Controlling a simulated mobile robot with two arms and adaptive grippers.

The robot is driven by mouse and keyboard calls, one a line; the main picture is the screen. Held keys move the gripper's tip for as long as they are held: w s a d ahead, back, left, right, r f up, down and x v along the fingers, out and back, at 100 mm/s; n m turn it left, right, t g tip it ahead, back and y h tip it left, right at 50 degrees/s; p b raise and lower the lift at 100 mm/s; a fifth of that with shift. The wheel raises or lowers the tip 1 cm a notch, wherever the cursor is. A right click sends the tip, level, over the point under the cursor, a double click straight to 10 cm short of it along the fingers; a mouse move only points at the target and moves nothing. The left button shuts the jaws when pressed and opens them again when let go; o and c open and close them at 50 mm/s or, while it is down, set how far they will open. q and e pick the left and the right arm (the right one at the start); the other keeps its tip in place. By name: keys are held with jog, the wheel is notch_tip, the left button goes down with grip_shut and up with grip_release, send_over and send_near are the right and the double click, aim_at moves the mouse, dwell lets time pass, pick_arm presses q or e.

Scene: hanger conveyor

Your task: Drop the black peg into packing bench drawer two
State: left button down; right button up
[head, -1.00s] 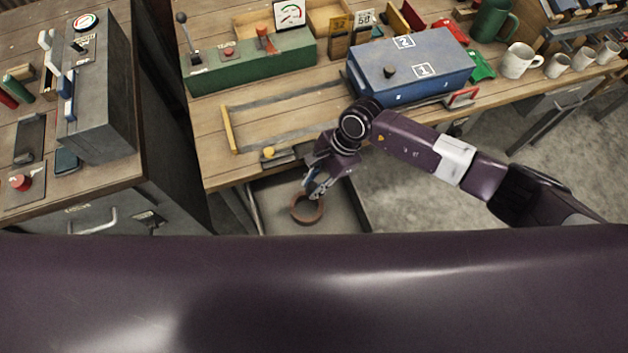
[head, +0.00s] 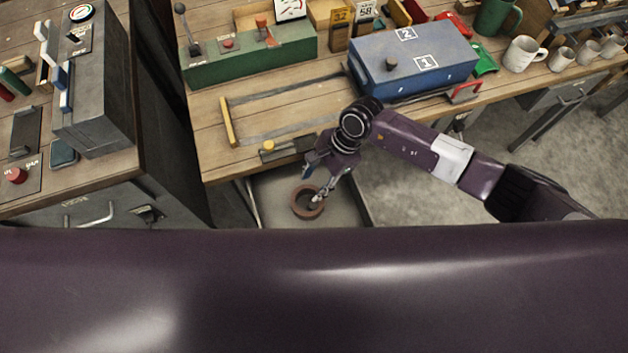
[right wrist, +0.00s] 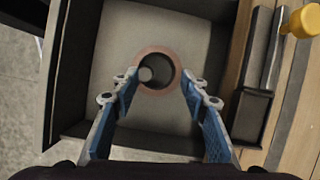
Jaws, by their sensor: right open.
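An open grey drawer (head: 345,207) juts out under the front edge of the wooden bench. A brown ring (head: 295,203) lies on its floor and also shows in the right wrist view (right wrist: 180,72). Inside the ring is a small dark round-ended thing (right wrist: 147,74), which looks like the black peg; its lower part is hidden. My right gripper (head: 313,186) is over the drawer, pointing down at the ring. In the right wrist view its fingers (right wrist: 158,92) are spread with nothing between their pads. My left gripper is not in view.
A yellow-handled latch (head: 268,147) sits at the bench edge beside the drawer. A blue box marked 1 and 2 (head: 440,55) and a green lever box (head: 260,55) stand farther back. A grey cabinet (head: 95,95) stands left.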

jog(key=v, duration=1.2)
jog(key=shift+a, duration=0.1)
